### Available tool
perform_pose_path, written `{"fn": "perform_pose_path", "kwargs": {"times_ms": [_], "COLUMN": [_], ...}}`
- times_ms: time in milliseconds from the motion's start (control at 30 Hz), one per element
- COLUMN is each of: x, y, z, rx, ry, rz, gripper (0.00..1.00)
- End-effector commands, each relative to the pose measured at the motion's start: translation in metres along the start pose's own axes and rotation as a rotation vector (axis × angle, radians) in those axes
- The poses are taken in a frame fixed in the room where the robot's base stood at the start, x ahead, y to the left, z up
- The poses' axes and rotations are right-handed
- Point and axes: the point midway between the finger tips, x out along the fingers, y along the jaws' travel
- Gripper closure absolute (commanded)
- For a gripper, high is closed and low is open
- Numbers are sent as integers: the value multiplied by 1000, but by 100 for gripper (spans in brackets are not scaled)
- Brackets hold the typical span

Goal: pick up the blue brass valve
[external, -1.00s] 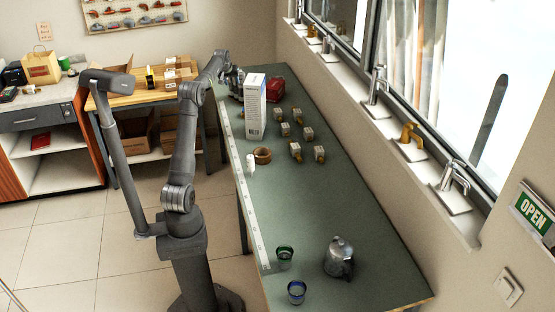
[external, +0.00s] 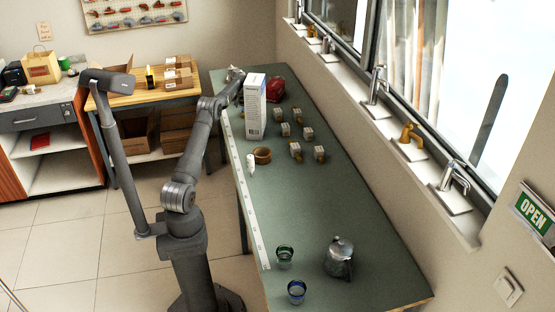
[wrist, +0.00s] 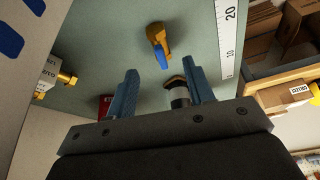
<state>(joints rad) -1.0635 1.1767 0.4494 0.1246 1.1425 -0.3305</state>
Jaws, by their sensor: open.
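The blue brass valve (wrist: 158,42), a brass body with a blue handle, lies on the green bench top in the wrist view. It is beyond the fingertips and roughly in line with the gap between them. My gripper (wrist: 162,72) is open, and its two blue-grey fingers do not touch the valve. In the external view my gripper end (external: 236,76) is at the far end of the bench, by the tall white box (external: 255,108). I cannot make out the valve in that view.
A dark metallic cylinder (wrist: 179,95) shows between the fingers in the wrist view. A ruler strip (wrist: 228,40) runs along the bench edge. A red object (external: 275,89), several small boxed fittings (external: 296,150) and a tape roll (external: 262,155) are nearby.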

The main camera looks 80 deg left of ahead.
Motion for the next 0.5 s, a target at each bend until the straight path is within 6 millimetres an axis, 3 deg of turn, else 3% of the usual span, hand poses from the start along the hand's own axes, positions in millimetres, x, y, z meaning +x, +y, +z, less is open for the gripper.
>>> {"fn": "perform_pose_path", "kwargs": {"times_ms": [233,500], "x": [31,69], "y": [0,0], "z": [13,11], "rx": [1,0], "ry": [-3,0], "rz": [-1,0], "gripper": [52,52]}}
